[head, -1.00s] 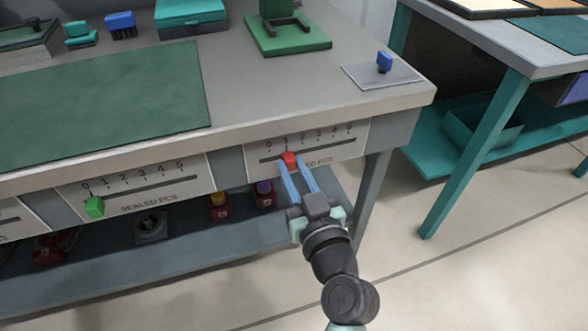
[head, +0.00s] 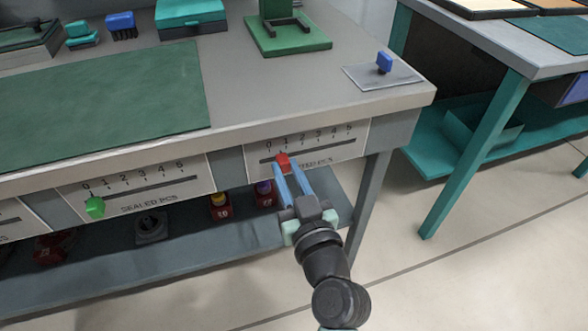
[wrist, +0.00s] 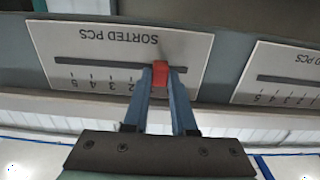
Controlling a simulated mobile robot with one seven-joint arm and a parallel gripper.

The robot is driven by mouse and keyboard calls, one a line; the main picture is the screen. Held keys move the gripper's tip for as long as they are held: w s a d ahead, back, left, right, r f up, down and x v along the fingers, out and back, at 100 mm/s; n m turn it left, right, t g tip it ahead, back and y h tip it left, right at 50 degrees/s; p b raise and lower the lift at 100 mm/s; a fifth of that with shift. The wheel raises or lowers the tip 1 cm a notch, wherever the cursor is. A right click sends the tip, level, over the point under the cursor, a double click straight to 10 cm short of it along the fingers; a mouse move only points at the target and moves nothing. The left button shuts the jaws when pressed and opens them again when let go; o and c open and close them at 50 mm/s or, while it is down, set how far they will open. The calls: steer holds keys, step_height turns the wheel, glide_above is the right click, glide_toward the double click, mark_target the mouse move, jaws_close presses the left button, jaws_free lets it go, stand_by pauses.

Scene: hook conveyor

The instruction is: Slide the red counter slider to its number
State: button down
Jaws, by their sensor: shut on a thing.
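The red slider (head: 282,161) sits in the slot of the right-hand counter plate (head: 340,150) on the table's front edge. It stands near the 1 mark, towards the 0 end; its exact reading is hard to tell. In the wrist view the plate is upside down, reads SORTED PCS, and the red slider (wrist: 162,70) covers its low-number end. My gripper (head: 283,168) is shut on the red slider, with one blue finger on each side; the fingers (wrist: 161,76) also show in the wrist view.
A SEALED PCS plate (head: 150,190) with a green slider (head: 95,207) at 0 is to the left. Red bottles (head: 219,207) stand on the shelf below. A table leg (head: 368,205) is right of my gripper. Open floor lies in front.

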steer(key=shift+s+a+f, duration=0.1)
steer(key=shift+s+a, duration=0.1)
steer(key=shift+a, duration=0.4)
steer(key=shift+s+a, duration=0.15)
steer(key=shift+a, duration=0.4)
steer(key=c, duration=0.7)
jaws_free()
steer(key=shift+s+d, duration=0.1)
steer(key=shift+s+d, duration=0.1)
steer(key=shift+s, duration=0.25)
steer(key=b+v, duration=0.1)
steer(key=v, duration=1.1)
